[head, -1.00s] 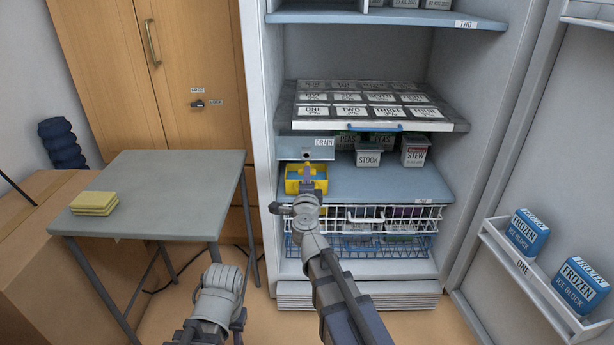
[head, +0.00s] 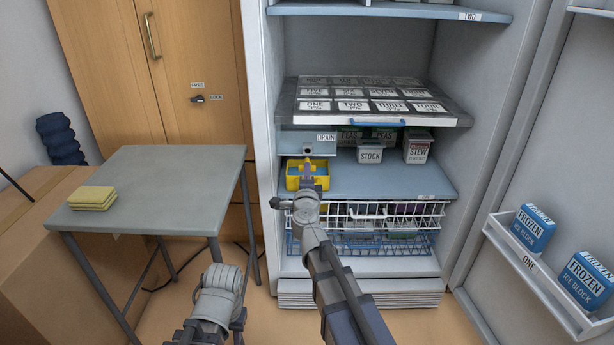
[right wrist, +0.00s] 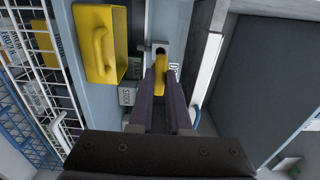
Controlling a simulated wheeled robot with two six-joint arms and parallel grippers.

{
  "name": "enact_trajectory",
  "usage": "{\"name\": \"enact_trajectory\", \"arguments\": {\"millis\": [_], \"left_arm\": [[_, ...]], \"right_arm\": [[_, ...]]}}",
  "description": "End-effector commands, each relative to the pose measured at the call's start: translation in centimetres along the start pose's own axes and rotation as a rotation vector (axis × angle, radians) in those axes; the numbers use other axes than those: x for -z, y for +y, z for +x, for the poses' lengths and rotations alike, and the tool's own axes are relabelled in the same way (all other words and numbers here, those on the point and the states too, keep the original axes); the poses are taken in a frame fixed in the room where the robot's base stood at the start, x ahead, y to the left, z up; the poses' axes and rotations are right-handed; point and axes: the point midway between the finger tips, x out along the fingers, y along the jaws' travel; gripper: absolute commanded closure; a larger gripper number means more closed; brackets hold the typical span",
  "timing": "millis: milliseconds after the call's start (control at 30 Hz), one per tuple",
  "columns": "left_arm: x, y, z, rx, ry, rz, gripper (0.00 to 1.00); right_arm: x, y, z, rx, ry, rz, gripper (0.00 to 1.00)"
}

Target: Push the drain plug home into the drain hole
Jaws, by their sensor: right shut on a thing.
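My right gripper (head: 308,160) is shut on the yellow drain plug (right wrist: 160,72), which shows between its fingers in the right wrist view. The plug's far end is right at the dark drain hole (right wrist: 160,49). Part of the hole still shows beyond the plug; I cannot tell whether they touch. In the head view the hole is in the grey drain fitting (head: 290,147) by the DRAIN label, and the gripper hides most of the plug. Of my left arm only a link shows at the bottom; its gripper is not in view.
A yellow tray (head: 292,182) sits just below the drain on the blue shelf (head: 375,183). A wire basket (head: 425,216) is underneath. Tubs, including STOCK (head: 369,157), stand to the right. A shelf of labelled packs (head: 375,121) overhangs. A grey table (head: 160,182) stands left.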

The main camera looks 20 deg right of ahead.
Motion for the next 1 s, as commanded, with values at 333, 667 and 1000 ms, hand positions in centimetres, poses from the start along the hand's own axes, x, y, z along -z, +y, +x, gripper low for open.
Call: {"name": "enact_trajectory", "arguments": {"millis": [333,667,1000], "left_arm": [[0.0,0.0,0.0,0.000,0.000,0.000,0.67],[0.0,0.0,0.0,0.000,0.000,0.000,0.67],[0.0,0.0,0.0,0.000,0.000,0.000,0.67]], "right_arm": [[-0.1,0.0,3.2,0.000,0.000,0.000,1.00],[0.0,0.0,3.8,0.000,0.000,0.000,1.00],[0.0,0.0,3.8,0.000,0.000,0.000,1.00]]}}
